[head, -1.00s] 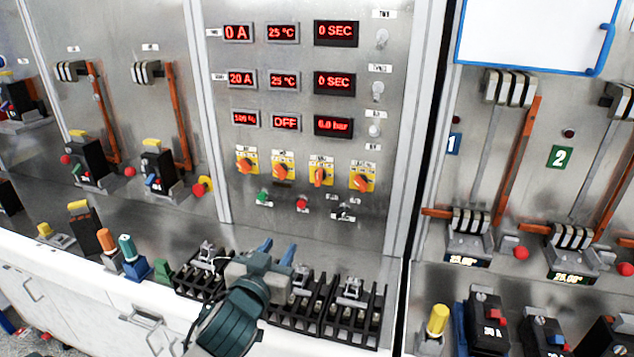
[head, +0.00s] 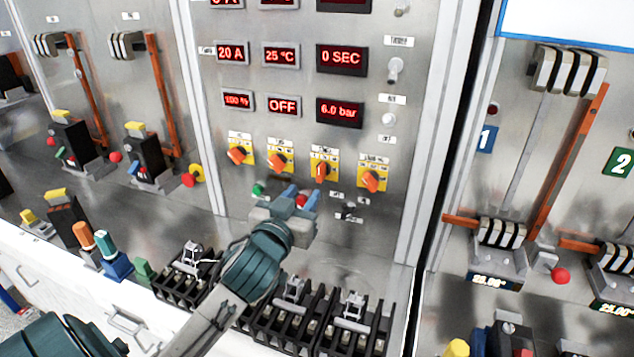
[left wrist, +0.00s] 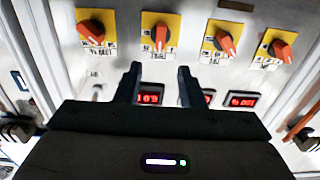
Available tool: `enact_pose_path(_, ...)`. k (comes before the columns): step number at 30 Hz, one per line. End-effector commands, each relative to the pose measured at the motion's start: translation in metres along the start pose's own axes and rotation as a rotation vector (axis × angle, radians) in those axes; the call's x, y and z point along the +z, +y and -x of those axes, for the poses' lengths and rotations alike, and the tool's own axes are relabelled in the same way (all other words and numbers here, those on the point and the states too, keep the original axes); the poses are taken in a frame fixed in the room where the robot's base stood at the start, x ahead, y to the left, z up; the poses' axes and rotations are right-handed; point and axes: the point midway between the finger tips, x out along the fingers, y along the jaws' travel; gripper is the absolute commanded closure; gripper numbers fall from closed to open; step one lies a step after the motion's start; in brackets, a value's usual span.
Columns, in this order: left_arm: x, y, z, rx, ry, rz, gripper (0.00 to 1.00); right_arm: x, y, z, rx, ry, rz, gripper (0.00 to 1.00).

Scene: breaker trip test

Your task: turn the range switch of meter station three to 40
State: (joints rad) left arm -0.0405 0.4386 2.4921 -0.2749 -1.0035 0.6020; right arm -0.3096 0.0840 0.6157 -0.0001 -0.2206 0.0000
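Four orange rotary switches on yellow plates sit in a row on the centre panel: first (head: 237,155), second (head: 277,162), third (head: 321,170), fourth (head: 371,181). Their labels are too small to read, so I cannot tell which is station three's range switch. The third handle stands nearly upright; the others are tilted. My left gripper (head: 299,197) is open and empty, below the second and third switches. In the left wrist view, the upright-handled switch (left wrist: 160,37) shows beyond and between the parted fingers (left wrist: 158,82), apart from them. My right gripper is not in view.
Red displays (head: 341,60) sit above the switches. Green (head: 258,188) and red (head: 301,201) buttons lie near my left fingertips. Black terminal blocks (head: 352,320) stand on the bench below. Lever switches (head: 560,165) fill the right panel.

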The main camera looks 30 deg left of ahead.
Motion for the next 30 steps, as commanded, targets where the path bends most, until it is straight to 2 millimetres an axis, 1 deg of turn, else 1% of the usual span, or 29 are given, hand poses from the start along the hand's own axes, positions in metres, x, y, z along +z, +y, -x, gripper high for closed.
enact_pose_path(1, 0.005, 0.0, -0.005, 0.0, 0.005, -0.001, 0.65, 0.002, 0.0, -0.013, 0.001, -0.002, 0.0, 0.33)
enact_pose_path(2, -0.002, 0.0, -0.012, -0.001, 0.0, -0.001, 0.65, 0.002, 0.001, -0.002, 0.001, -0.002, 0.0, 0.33)
enact_pose_path(3, -0.004, 0.0, -0.022, -0.002, -0.002, -0.001, 0.65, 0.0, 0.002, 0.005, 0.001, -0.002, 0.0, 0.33)
enact_pose_path(5, -0.004, 0.0, -0.035, -0.002, -0.002, 0.0, 0.65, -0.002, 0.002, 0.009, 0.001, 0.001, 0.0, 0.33)
enact_pose_path(9, -0.003, 0.0, -0.06, -0.001, -0.003, 0.0, 0.65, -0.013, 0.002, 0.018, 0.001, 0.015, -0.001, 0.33)
enact_pose_path(12, -0.003, 0.0, -0.072, 0.0, -0.001, -0.001, 0.65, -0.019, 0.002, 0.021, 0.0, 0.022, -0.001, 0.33)
enact_pose_path(18, 0.0, 0.0, -0.084, 0.001, -0.001, -0.001, 0.65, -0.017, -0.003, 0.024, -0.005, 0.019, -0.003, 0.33)
enact_pose_path(26, 0.0, 0.0, -0.085, 0.001, -0.001, -0.001, 0.65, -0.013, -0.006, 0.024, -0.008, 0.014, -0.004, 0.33)
enact_pose_path(30, 0.0, 0.0, -0.085, 0.001, -0.001, -0.001, 0.92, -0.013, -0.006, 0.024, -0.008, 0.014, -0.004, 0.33)
